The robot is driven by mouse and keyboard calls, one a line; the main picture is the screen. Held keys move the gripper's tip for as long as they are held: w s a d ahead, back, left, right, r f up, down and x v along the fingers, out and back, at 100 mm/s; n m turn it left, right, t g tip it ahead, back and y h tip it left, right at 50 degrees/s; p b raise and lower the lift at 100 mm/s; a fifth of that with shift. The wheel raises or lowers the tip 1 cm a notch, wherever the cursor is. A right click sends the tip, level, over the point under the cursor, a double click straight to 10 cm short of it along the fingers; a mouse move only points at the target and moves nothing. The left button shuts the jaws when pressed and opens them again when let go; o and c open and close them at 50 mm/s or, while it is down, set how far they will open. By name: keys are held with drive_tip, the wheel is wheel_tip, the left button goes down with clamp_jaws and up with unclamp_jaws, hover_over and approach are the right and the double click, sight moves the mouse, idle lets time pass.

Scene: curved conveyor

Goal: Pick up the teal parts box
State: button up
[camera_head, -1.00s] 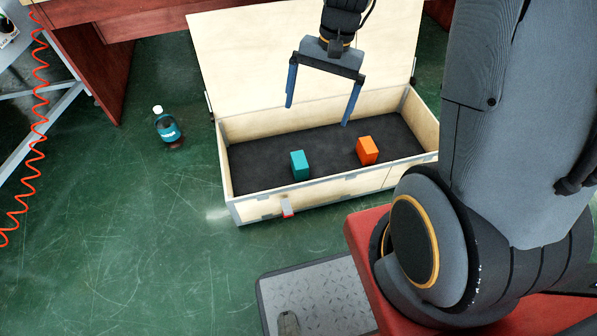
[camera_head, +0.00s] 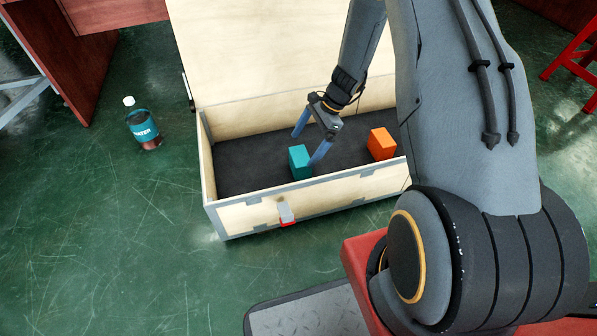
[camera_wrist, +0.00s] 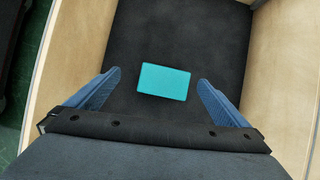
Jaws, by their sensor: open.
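The teal parts box (camera_head: 299,162) stands on the dark floor of the open wooden chest (camera_head: 262,217), near its front wall. My gripper (camera_head: 307,149) is inside the chest, open and empty, with its blue fingers close to the teal box in the head view. In the wrist view the teal box (camera_wrist: 164,81) lies ahead of and between the fingertips of my gripper (camera_wrist: 160,82), with a gap on each side. I cannot tell exactly how high the fingers are above the chest floor.
An orange box (camera_head: 382,144) stands in the chest to the right of the teal one. The chest's raised lid (camera_head: 255,50) rises behind. A bottle (camera_head: 143,128) stands on the green floor at left. A red stool (camera_head: 575,60) is at the upper right.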

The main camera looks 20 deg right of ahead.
drive_tip(key=m+b, duration=0.1)
drive_tip(key=b, duration=0.1)
approach(292, 169)
drive_tip(key=shift+f, duration=0.3)
drive_tip(key=shift+b+x, duration=2.05)
drive_tip(key=shift+x, duration=1.7)
drive_tip(key=shift+w+r, duration=0.1)
drive_tip(key=shift+r, duration=0.05)
drive_tip(key=c, duration=1.4)
